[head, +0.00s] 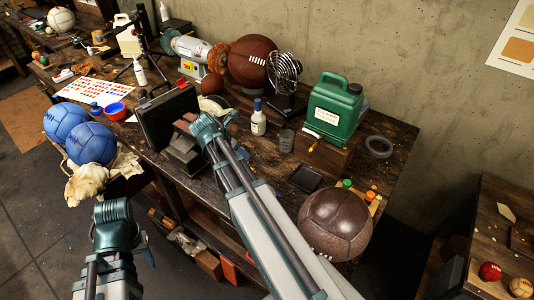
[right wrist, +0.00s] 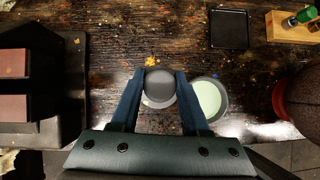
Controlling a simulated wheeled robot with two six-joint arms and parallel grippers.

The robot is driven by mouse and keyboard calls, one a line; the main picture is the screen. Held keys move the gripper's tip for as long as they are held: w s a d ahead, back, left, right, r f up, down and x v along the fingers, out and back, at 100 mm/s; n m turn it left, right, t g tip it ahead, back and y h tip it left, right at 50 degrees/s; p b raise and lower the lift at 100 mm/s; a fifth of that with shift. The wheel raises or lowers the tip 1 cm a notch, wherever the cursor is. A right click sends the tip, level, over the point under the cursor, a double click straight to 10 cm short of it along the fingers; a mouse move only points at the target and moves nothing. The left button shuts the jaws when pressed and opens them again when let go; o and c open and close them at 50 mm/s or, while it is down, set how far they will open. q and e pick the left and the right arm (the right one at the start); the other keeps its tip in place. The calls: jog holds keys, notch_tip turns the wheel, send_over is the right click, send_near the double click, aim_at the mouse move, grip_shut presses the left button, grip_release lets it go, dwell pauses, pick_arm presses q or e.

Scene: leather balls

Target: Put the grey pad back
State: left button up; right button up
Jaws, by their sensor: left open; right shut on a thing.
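In the right wrist view the round grey pad (right wrist: 160,86) is between the two blue fingers of my right gripper (right wrist: 160,92), which is shut on it. A pale crescent shows just below the pad. Close to its right is a round mint-green disc (right wrist: 207,98) with a grey rim, on the dark table. In the head view my right forearm hides the pad, the disc and my right gripper. My left arm is at the lower left, off the table's front; only a small blue part of its gripper (head: 150,258) shows beside the arm.
The wooden table (head: 330,165) is worn. A brown leather ball (head: 336,224) is at its front right. A dark stepped block (head: 184,155) is to the left. A white bottle (head: 258,122) stands further back.

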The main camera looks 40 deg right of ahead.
jog(key=s+d+f+m+b, duration=0.1)
jog(key=s+d+f+b, duration=0.25)
jog(key=s, duration=0.25)
jog(key=s+d+f+b, duration=0.3)
jog(key=s+d, duration=0.1)
jog(key=s, duration=0.2)
jog(key=shift+g, duration=0.3)
jog(key=w+d, duration=0.2)
jog(key=w, duration=0.2)
jog(key=w+d+f, duration=0.1)
jog(key=w+d, duration=0.1)
jog(key=w, duration=0.3)
jog(key=w+d+b, duration=0.1)
jog(key=w+d, duration=0.2)
jog(key=w, duration=0.1)
jog(key=shift+w+f, duration=0.15)
jog(key=shift+w, duration=0.05)
jog(key=f+b, duration=0.3)
jog(key=shift+w+d+f+b, duration=0.15)
jog(key=shift+w+f+b, duration=0.1)
jog(key=shift+f+b, duration=0.1)
jog(key=shift+f, duration=0.15)
jog(key=o, duration=1.2)
